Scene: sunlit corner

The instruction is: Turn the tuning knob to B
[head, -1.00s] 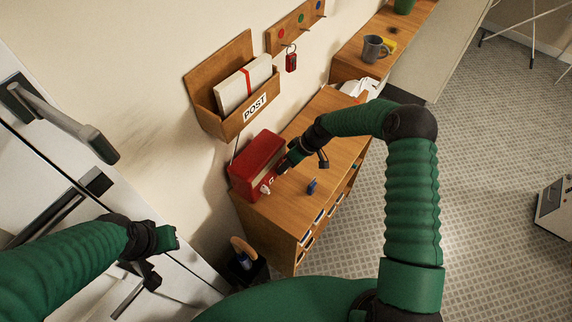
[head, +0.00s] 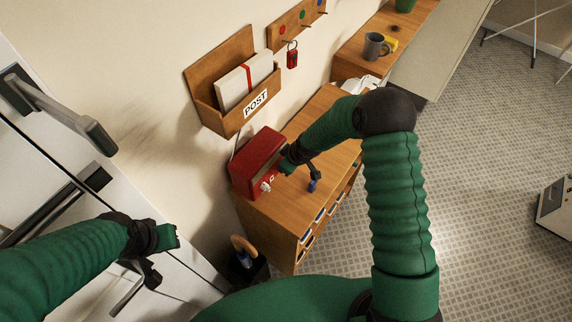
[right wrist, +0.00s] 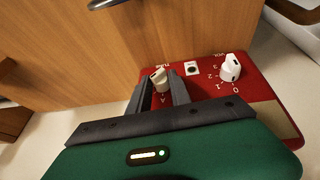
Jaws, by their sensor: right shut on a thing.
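A red radio (head: 255,158) stands on the wooden cabinet against the wall. In the right wrist view its red front (right wrist: 262,88) carries a white tuning knob (right wrist: 159,78), marked TUNE, and a white volume knob (right wrist: 230,68) with numbers. My right gripper (right wrist: 160,90) has its two dark fingers on either side of the tuning knob, shut on it. A letter that looks like an A shows below the knob; I cannot make out a B. In the head view my right gripper (head: 284,168) is at the radio's front. My left gripper (head: 165,240) hangs at the lower left, away from the radio.
White doors with dark handles stand at the left. Open floor lies to the right.

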